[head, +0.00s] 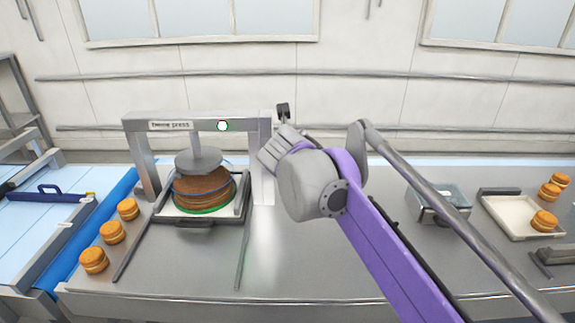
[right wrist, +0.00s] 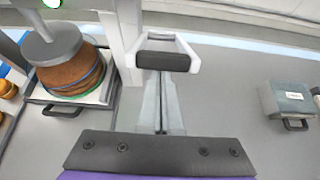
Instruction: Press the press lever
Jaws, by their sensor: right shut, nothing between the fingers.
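The press (head: 190,124) is a grey frame with a small green light, standing on the left part of the bench. Its round plate (head: 199,160) hangs over a brown layered round (head: 203,190) on a tray; I cannot tell if they touch. The press lever (head: 283,109) has a black grip on the frame's right side, and the grip shows in the right wrist view (right wrist: 162,61). My right gripper (right wrist: 161,82) is shut and empty, its fingertips close to the grip; contact cannot be told. My left gripper is not in view.
Small filled rounds (head: 111,232) line the bench left of the press, beside a blue-edged conveyor (head: 60,240). A clear-lidded box (head: 440,203) and a white tray (head: 515,215) with rounds stand at right.

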